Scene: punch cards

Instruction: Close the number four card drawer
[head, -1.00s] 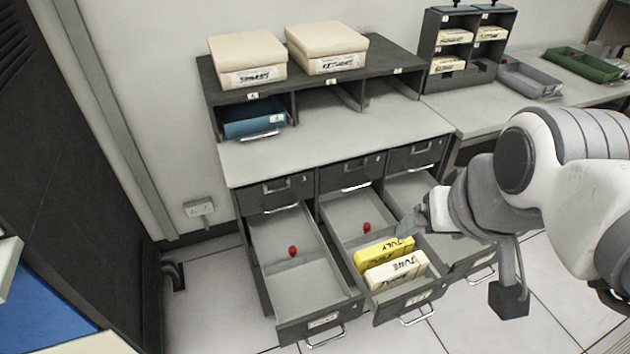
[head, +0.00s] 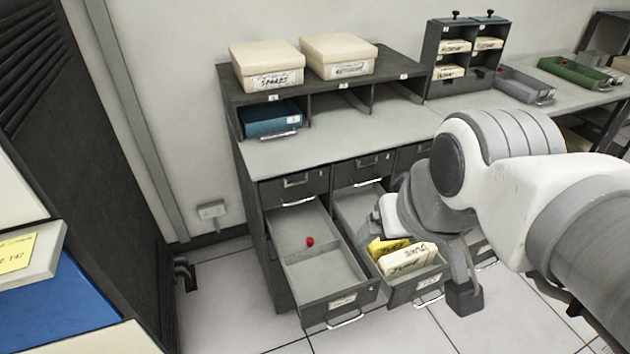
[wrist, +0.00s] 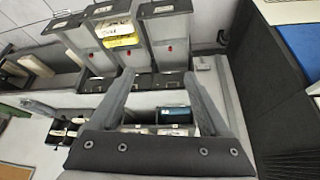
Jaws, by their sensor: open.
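The left lower drawer (head: 330,275) is pulled out, with a red knob inside and no cards. The middle lower drawer (head: 400,290) is also out and holds a yellow card block (head: 385,246) and a white block marked JUNE (head: 408,259). The front labels are too small to read, so I cannot tell which is number four. In the wrist view, upside down, the left drawer (wrist: 168,30) and the middle drawer (wrist: 125,55) lie beyond my gripper (wrist: 157,76). My gripper is open, with nothing between its fingers. In the head view my arm covers part of the middle drawer.
A third open drawer (wrist: 78,38) shows in the wrist view. The cabinet top (head: 330,135) carries a shelf with two cream boxes and a blue tray (head: 270,120). A dark tall cabinet (head: 95,150) stands at left. Floor (head: 225,290) is clear before it.

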